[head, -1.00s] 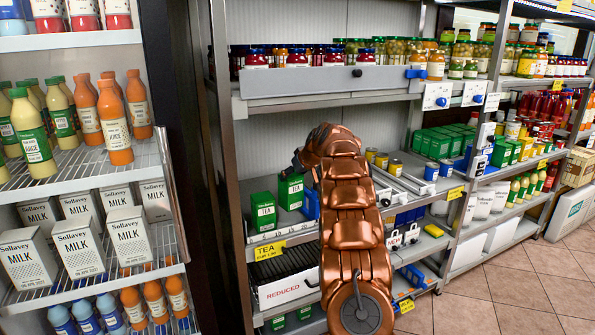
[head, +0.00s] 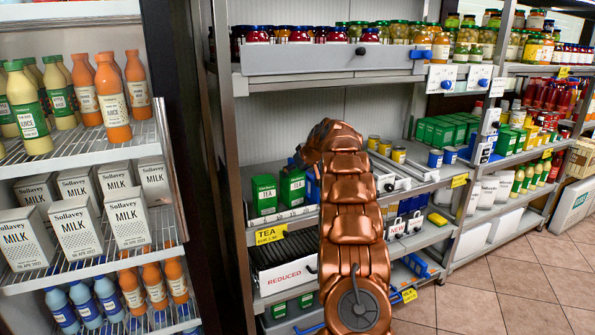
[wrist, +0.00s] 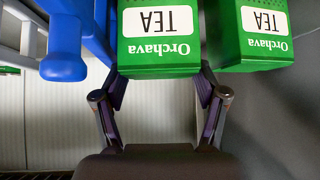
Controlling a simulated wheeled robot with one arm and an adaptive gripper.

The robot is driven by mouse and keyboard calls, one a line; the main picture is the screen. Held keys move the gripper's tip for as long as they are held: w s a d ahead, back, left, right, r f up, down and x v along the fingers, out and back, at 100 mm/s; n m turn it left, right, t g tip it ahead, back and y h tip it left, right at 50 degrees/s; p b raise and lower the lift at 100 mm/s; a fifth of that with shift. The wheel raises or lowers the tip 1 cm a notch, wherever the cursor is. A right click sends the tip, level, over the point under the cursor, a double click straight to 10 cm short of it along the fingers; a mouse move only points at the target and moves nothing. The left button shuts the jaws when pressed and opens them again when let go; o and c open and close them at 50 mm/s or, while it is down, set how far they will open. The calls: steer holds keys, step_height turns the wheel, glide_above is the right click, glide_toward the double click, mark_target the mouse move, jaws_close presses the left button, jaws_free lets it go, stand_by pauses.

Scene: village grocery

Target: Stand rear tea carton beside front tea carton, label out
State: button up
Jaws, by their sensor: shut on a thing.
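My gripper (wrist: 158,76) is shut on a green tea carton (wrist: 160,48), with a finger on each side. In the head view this carton (head: 292,188) looks upright, its white TEA label facing out. The other tea carton (head: 264,194) stands on the shelf just left of it, label also out. It shows at the right of the wrist view (wrist: 252,38), with a narrow gap between the two there. Both labels look upside down in the wrist view. I cannot tell whether the held carton's base touches the shelf. My arm hides the shelf to its right.
A blue object (wrist: 66,50) is close beside the held carton, opposite the other carton. A yellow TEA price tag (head: 270,234) is on the shelf edge, above a REDUCED crate (head: 285,276). A shelf of jars (head: 320,72) is above.

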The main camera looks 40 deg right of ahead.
steer(key=shift+f+b, duration=0.5)
steer(key=shift+b, duration=0.05)
stand_by(0.4)
steer(key=o, duration=1.4)
steer(key=shift+r, duration=0.1)
steer(key=v, duration=1.2)
